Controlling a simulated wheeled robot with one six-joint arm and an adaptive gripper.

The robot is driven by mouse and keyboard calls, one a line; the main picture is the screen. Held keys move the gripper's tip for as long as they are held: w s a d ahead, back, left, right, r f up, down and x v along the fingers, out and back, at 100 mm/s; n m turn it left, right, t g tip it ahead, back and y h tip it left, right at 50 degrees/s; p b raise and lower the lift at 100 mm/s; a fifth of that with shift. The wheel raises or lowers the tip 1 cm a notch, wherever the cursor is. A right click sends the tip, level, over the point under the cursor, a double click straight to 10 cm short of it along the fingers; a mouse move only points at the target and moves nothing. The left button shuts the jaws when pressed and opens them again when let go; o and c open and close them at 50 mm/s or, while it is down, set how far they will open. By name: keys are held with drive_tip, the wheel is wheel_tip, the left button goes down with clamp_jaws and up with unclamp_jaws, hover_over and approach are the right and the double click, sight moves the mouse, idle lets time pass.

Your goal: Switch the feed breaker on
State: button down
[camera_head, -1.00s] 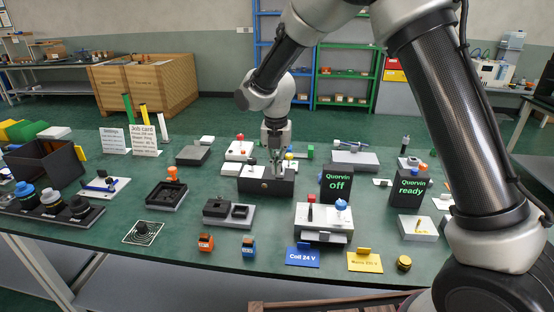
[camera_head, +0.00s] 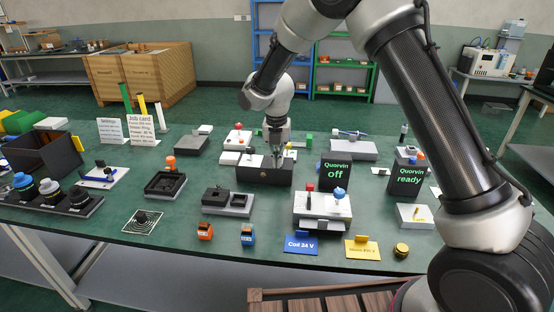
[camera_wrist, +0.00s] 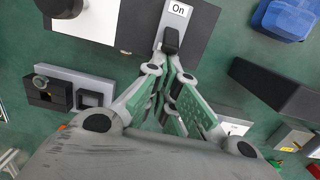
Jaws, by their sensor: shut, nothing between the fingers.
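The breaker is a black box (camera_head: 264,175) near the middle of the bench. In the wrist view its black top (camera_wrist: 137,25) carries a grey plate (camera_wrist: 186,28) with an "On" label (camera_wrist: 180,10). A black lever (camera_wrist: 171,40) sits on the plate just below that label. My gripper (camera_head: 277,155) points down over the box. In the wrist view my gripper (camera_wrist: 170,62) is shut and empty, its fingertips at the near side of the lever; I cannot tell whether they touch. A black display (camera_head: 336,175) to the right reads "Quorvin off".
A second display (camera_head: 406,179) reads "Quorvin ready". Blue (camera_head: 300,244) and yellow (camera_head: 361,248) cards lie at the front edge. Other small devices crowd the bench.

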drive_tip(key=shift+w+r, duration=0.25)
drive_tip(key=shift+r, duration=0.05)
idle(0.4)
drive_tip(key=shift+w+d+r, duration=0.1)
drive_tip(key=shift+w+r, duration=0.15)
drive_tip(key=shift+w, duration=0.1)
drive_tip(key=shift+w+d+r, duration=0.15)
drive_tip(key=shift+w+r, duration=0.2)
drive_tip(key=shift+w, duration=0.4)
drive_tip(key=shift+r, duration=0.1)
drive_tip(key=shift+r, duration=0.75)
drive_tip(key=shift+s, duration=0.1)
